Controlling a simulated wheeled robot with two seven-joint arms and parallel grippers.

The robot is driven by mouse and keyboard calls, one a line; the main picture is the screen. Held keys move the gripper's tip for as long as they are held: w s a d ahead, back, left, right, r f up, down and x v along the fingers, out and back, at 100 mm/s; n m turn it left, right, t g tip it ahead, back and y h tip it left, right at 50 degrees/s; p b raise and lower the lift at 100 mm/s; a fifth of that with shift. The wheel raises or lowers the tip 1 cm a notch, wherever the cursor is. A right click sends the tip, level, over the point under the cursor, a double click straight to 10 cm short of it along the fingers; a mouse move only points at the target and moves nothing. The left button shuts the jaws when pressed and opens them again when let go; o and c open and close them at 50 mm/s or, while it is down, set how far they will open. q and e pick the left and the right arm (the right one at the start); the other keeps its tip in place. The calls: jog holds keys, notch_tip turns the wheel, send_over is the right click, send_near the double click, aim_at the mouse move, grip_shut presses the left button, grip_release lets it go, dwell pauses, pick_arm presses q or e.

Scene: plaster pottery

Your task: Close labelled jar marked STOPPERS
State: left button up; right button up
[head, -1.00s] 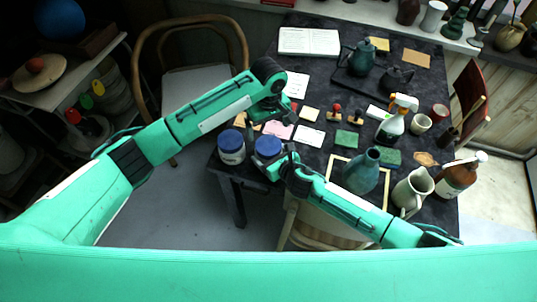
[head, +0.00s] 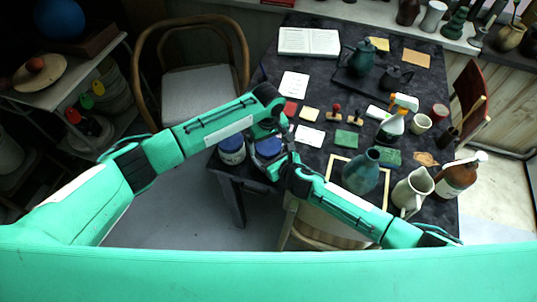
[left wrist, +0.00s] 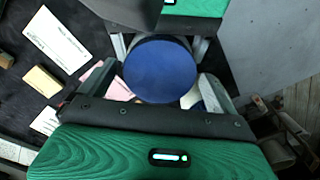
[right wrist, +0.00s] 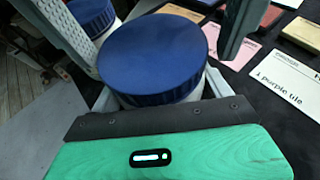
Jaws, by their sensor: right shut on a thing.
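A jar with a blue lid (head: 267,147) stands near the front left corner of the table. The lid fills the middle of the left wrist view (left wrist: 160,70) and the right wrist view (right wrist: 152,55). My right gripper (head: 278,165) is shut on the jar's pale body below the lid. My left gripper (head: 273,133) is open above the same jar, its fingers on either side of the lid with gaps between. A second blue-lidded jar (head: 231,148) stands to the left. No label is readable on either jar, so I cannot tell which is marked STOPPERS.
Paper cards (head: 309,136), stamps (head: 336,114) and a green block (head: 346,140) lie right of the jars. A teal bottle (head: 361,172), a jug (head: 411,190) and a spray bottle (head: 391,128) stand further right. A chair (head: 200,95) stands left of the table.

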pick_arm(q)
jog(key=c, duration=0.9)
jog(key=m, duration=0.6)
jog(key=shift+m, duration=0.3)
jog(key=shift+c, duration=0.2)
jog(key=o, duration=1.1)
jog(key=shift+r, duration=2.25)
jog(key=shift+c, duration=0.6)
